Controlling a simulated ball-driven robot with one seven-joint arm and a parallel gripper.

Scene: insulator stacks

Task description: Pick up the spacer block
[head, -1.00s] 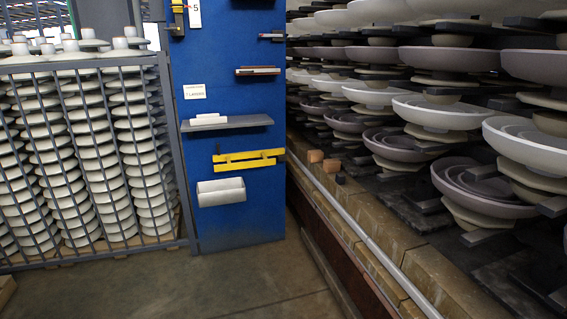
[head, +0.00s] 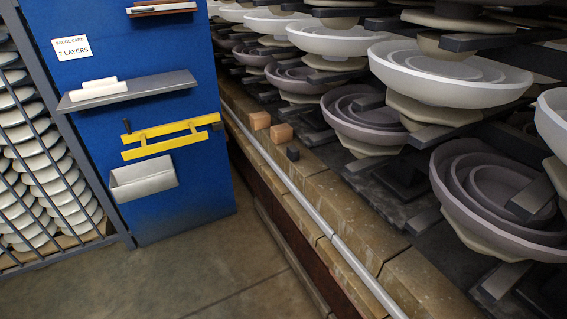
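Two small tan blocks sit on the brick ledge right of the blue panel, a farther one (head: 260,120) and a nearer one (head: 281,133). A small dark block (head: 292,154) lies just in front of them on the same ledge. Other dark bar-like blocks lie among the stacked dishes, such as one at the lower right (head: 501,281). I cannot tell which of these is the spacer block. My gripper is not in view, and no block is seen held.
A metal rail (head: 315,226) runs along the brick ledge (head: 331,198). Stacked grey and white dishes (head: 450,75) fill the right. A blue panel (head: 205,165) carries a shelf (head: 135,92), a yellow gauge (head: 165,138) and a white bin (head: 143,179). The floor (head: 215,270) in front is clear.

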